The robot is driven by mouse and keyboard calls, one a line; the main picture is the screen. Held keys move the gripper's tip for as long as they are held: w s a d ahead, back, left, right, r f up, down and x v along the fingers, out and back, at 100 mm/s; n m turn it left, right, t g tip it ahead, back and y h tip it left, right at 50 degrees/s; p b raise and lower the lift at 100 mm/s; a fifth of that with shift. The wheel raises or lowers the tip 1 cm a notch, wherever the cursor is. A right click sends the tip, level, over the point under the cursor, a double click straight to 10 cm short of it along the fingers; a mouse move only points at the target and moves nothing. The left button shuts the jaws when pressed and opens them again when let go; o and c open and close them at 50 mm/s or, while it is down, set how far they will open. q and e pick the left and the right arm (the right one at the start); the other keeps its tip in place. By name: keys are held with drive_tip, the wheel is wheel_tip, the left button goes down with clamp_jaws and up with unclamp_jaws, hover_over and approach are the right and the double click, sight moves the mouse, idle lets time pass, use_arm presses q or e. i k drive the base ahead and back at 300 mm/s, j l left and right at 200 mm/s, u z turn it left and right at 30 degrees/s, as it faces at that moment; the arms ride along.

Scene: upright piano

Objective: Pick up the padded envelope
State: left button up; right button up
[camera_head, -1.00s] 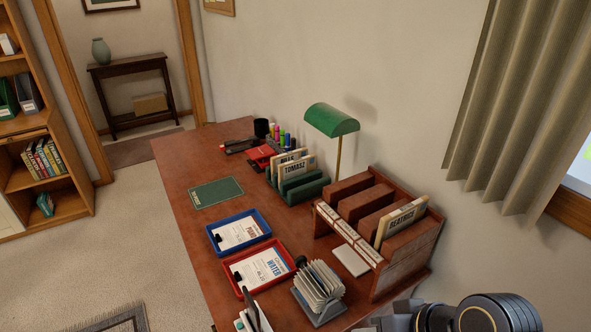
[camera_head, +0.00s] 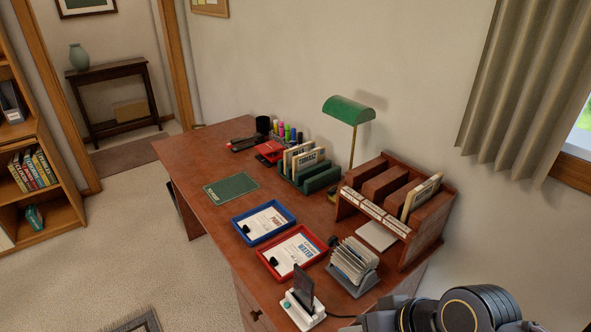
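I cannot make out for certain which thing is the padded envelope. A tan, flat-sided package (camera_head: 130,110) lies low beneath the dark console table in the far room; it is too small to tell whether it is padded. Cream envelopes or cards with names stand in the wooden sorter (camera_head: 405,250), one of them a cream envelope (camera_head: 421,197) at its right end. More named cards (camera_head: 306,158) stand in the green rack. Neither gripper shows; only a dark rounded part of my arm is at the bottom right.
The reddish desk (camera_head: 211,160) holds a blue tray (camera_head: 240,232), a red tray (camera_head: 276,275), a card file (camera_head: 355,263), a white device (camera_head: 302,311) and a green lamp (camera_head: 348,110). The console table (camera_head: 107,70) is beyond a doorway. Carpet (camera_head: 130,220) left of the desk is clear.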

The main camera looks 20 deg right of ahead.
sight(301, 161)
drive_tip(key=i+j+z, duration=0.15)
drive_tip(key=j, duration=0.4)
drive_tip(key=j+z, duration=0.15)
drive_tip(key=j, duration=0.4)
drive_tip(key=i+j+z, duration=0.2)
drive_tip(key=j, duration=0.4)
drive_tip(key=i+j+z, duration=0.45)
drive_tip(key=i+j, duration=0.7)
drive_tip(key=i+j+z, duration=0.1)
drive_tip(key=i, duration=0.6)
